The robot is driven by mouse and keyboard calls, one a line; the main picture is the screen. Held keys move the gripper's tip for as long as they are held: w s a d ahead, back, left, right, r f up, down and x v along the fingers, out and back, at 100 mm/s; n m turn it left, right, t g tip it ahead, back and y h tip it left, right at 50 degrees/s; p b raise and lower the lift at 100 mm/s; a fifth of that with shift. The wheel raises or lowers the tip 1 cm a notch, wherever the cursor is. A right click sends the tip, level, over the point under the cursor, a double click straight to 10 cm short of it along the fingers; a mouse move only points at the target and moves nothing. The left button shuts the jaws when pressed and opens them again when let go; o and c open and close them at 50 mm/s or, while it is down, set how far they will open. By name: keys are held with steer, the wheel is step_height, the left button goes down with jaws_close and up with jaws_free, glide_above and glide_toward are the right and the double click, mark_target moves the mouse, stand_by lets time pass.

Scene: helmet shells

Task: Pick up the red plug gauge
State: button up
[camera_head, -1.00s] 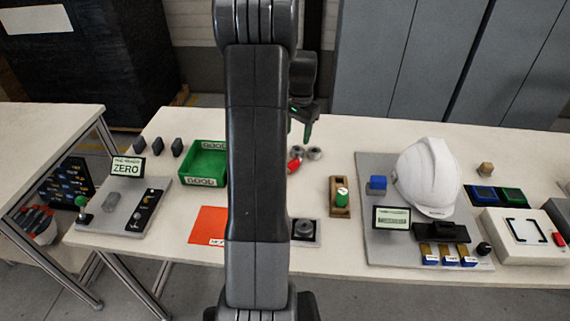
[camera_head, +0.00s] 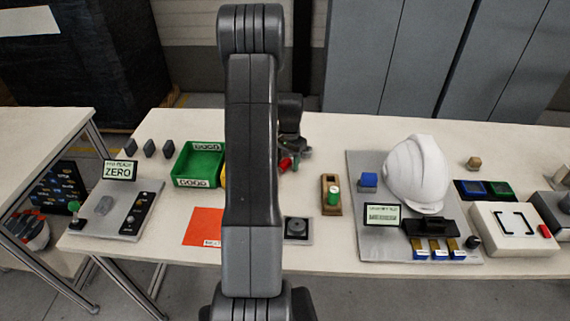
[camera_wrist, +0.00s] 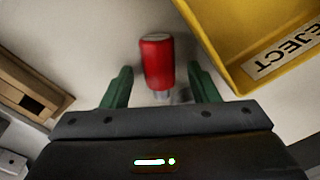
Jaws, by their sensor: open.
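The red plug gauge (camera_wrist: 157,62) lies on the table in the wrist view, its red handle pointing away from my gripper and its grey metal end toward the palm. My gripper (camera_wrist: 158,84) is open, with one green finger on each side of the gauge and a gap on both sides. The metal end is partly hidden by the gripper body. In the head view the red gauge (camera_head: 285,164) shows as a small patch beside my gripper (camera_head: 295,155), mostly covered by my arm.
A yellow reject bin (camera_wrist: 262,45) stands close on the right in the wrist view. A wooden block with a slot (camera_wrist: 30,88) lies at left. In the head view, a wooden holder with a green gauge (camera_head: 333,194), a green bin (camera_head: 197,164) and a white helmet (camera_head: 416,172) stand around.

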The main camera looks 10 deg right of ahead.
steer(key=c, duration=1.2)
steer(key=shift+o, duration=0.2)
steer(key=shift+r, duration=0.1)
